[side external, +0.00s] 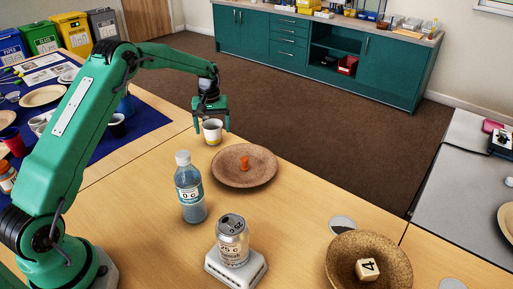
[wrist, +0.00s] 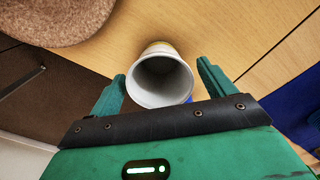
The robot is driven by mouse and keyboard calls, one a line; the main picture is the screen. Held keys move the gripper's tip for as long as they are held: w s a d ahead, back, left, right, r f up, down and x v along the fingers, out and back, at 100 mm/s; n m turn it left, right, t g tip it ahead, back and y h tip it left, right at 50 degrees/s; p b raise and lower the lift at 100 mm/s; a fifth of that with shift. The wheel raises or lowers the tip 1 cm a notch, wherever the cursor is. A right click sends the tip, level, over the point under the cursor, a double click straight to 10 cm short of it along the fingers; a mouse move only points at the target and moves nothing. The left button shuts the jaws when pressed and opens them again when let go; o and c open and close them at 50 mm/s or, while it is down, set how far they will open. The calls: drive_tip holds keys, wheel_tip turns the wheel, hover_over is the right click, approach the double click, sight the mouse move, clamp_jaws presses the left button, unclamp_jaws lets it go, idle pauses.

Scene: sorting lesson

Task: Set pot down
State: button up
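The pot (side external: 212,134) is a small white cup with a yellow band. It looks upright on the wooden table, near its far edge, beyond the brown plate. My gripper (side external: 212,128) is over it, pointing down, with one finger on each side. In the wrist view the pot (wrist: 160,80) shows its open, empty-looking mouth between the fingers of my gripper (wrist: 162,72). A gap shows on the right, and the left finger is very close to the wall. The fingers look open around it.
A brown plate (side external: 230,177) with an orange piece (side external: 244,163) lies in front of the pot. A water bottle (side external: 190,190) and a can (side external: 233,240) on a white scale (side external: 217,268) stand nearer. A cork bowl (side external: 340,262) holds a number cube (side external: 367,269). The table edge is close behind the pot.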

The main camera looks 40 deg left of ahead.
drive_tip(key=shift+r, duration=0.15)
wheel_tip(320, 180, up, 12)
idle(0.9)
idle(0.5)
drive_tip(key=s+d+r+m+t, duration=0.35)
drive_tip(key=s+d+r, duration=0.65)
drive_tip(key=s+r, duration=0.4)
drive_tip(key=s+d+f+m+t, duration=0.1)
drive_tip(key=s+d+f+m, duration=0.1)
drive_tip(key=s, duration=0.8)
drive_tip(key=s+d+f+m+t, duration=0.1)
drive_tip(key=s+d+f+m, duration=0.2)
drive_tip(key=s, duration=0.7)
drive_tip(key=shift+s+d+f, duration=0.15)
drive_tip(key=shift+s+d, duration=0.15)
drive_tip(key=shift+d, duration=0.15)
